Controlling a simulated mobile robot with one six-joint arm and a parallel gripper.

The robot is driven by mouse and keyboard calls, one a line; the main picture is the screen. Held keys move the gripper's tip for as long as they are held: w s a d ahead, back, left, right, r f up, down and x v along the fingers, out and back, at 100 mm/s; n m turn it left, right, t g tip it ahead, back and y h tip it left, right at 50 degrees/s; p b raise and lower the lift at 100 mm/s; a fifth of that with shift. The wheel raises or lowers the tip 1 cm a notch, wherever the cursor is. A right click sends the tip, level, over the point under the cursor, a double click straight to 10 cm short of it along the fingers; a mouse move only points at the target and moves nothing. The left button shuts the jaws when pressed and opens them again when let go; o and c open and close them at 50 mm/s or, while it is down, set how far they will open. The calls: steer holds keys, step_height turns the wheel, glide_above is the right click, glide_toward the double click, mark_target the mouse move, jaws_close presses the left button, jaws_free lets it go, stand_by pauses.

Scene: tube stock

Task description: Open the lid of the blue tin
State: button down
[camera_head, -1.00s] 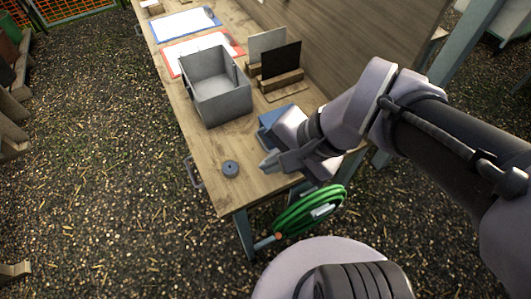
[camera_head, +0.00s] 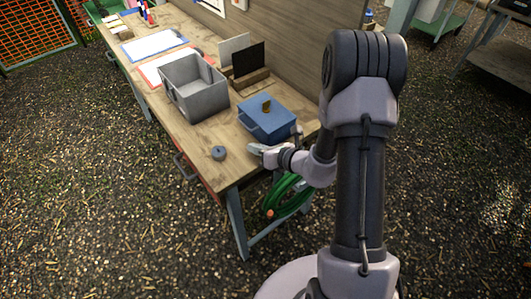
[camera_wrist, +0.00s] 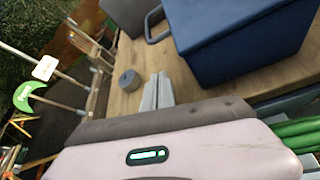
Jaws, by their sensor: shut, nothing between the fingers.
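The blue tin (camera_head: 268,122) stands on the wooden table near its right side, with its lid lying flat on top. A small brownish-yellow upright piece (camera_head: 266,104) is on the lid. In the wrist view the tin (camera_wrist: 240,45) fills the upper right, and a grey loop handle (camera_wrist: 153,30) shows at its left. My gripper (camera_head: 254,149) is shut and empty, low over the table just in front of the tin. Its fingertips (camera_wrist: 158,80) lie together in the wrist view, apart from the tin.
A grey round roll (camera_head: 218,153) lies left of my gripper. An open grey metal box (camera_head: 196,97) stands left of the tin. Behind are upright panels (camera_head: 250,60) in a wooden holder. A green coiled hose (camera_head: 289,196) hangs below the table's edge.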

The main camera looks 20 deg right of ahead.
steer(key=shift+x, duration=1.1)
steer(key=r, duration=0.1)
steer(key=d+r, duration=0.1)
steer(key=r, duration=0.1)
steer(key=shift+w, duration=0.2)
steer(key=shift+w+d+r, duration=0.1)
steer(key=shift+d+r, duration=0.05)
steer(key=shift+r, duration=0.3)
steer(key=shift+r, duration=0.1)
